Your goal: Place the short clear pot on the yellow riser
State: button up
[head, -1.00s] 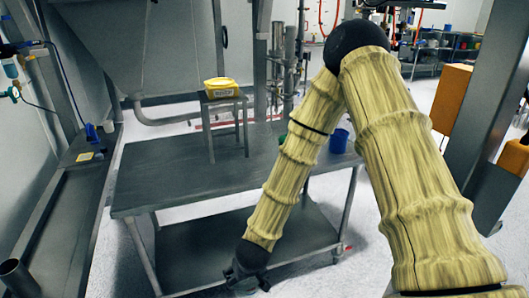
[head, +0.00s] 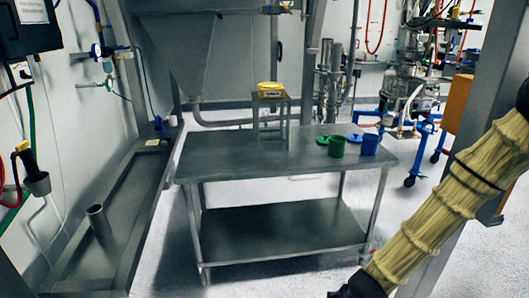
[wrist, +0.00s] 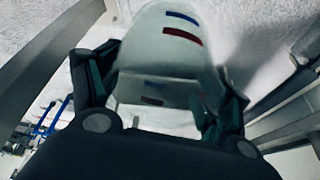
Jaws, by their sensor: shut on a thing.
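The short clear pot (wrist: 160,50) is in the wrist view, a whitish see-through vessel with blue and red marks. My gripper (wrist: 165,82) is shut on it, with a finger on each side. In the head view my gripper (head: 357,287) is cut off at the bottom edge and the pot cannot be made out there. The yellow riser (head: 270,88) appears as a low yellow block on top of a small grey metal stand on the table, well beyond and left of my gripper.
The steel table (head: 225,167) has a clear left half. A large hopper (head: 190,55) is behind. A grey post (head: 440,170) stands at the right.

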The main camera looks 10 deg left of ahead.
aim_at(271, 90)
jog(key=u, duration=0.75)
jog(key=i, duration=1.6)
jog(key=z, duration=0.3)
